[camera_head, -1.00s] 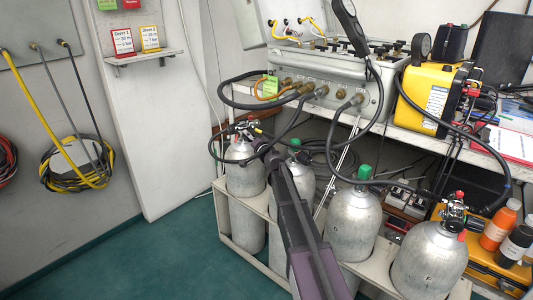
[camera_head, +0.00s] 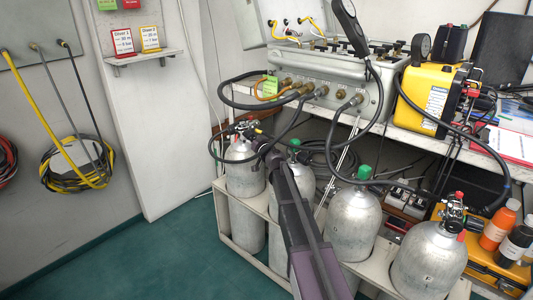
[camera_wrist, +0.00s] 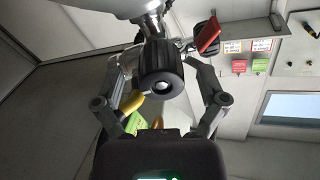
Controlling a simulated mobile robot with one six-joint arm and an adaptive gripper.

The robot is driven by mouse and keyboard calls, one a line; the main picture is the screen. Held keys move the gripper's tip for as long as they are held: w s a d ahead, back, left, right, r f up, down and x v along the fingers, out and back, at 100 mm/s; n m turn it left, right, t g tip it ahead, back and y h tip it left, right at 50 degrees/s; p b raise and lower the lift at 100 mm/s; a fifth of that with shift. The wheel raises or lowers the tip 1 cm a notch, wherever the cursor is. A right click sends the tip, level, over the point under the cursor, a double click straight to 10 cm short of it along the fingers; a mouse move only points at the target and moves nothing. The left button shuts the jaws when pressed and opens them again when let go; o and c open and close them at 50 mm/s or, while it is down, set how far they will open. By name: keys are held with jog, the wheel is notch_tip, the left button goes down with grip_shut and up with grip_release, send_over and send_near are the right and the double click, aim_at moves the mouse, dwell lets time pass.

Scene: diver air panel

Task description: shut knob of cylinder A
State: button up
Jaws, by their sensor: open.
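The leftmost grey cylinder (camera_head: 244,178) stands upright in the rack with a black valve and hose on top. No letter is readable on it, so I cannot confirm that it is cylinder A. My gripper (camera_head: 257,141) is at its valve, small and partly hidden by my arm. In the wrist view, a black ribbed knob (camera_wrist: 161,72) lies between the two fingers of my open gripper (camera_wrist: 153,68). The fingers are on either side of the knob. I cannot tell whether either finger touches it.
More cylinders stand to the right, two with green caps (camera_head: 364,172) and one with a red-marked valve (camera_head: 455,212). Black hoses loop from the grey air panel (camera_head: 325,95) above the valves. The rack's white rail (camera_head: 228,207) runs in front. Green floor at left is clear.

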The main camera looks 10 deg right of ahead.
jog(key=n, duration=0.5)
jog(key=shift+n, duration=0.3)
jog(key=n, duration=0.4)
jog(key=shift+d+n+p, duration=0.1)
jog(key=shift+n+p, duration=0.3)
jog(key=n, duration=0.4)
jog(key=shift+r+n+g, duration=0.1)
jog(key=shift+n+g, duration=0.2)
jog(key=n, duration=0.5)
jog(key=shift+h, duration=0.4)
jog(key=n, duration=0.5)
jog(key=shift+p, duration=0.3)
jog(key=n, duration=0.4)
jog(key=shift+r+n, duration=0.1)
jog(key=shift+n, duration=0.3)
jog(key=n, duration=0.5)
jog(key=shift+n+b, duration=0.35)
jog(key=shift+n, duration=2.15)
jog(key=v, duration=1.4)
jog(key=shift+a+t+h, duration=0.35)
jog(key=shift+t+h, duration=0.05)
jog(key=shift+s, duration=0.1)
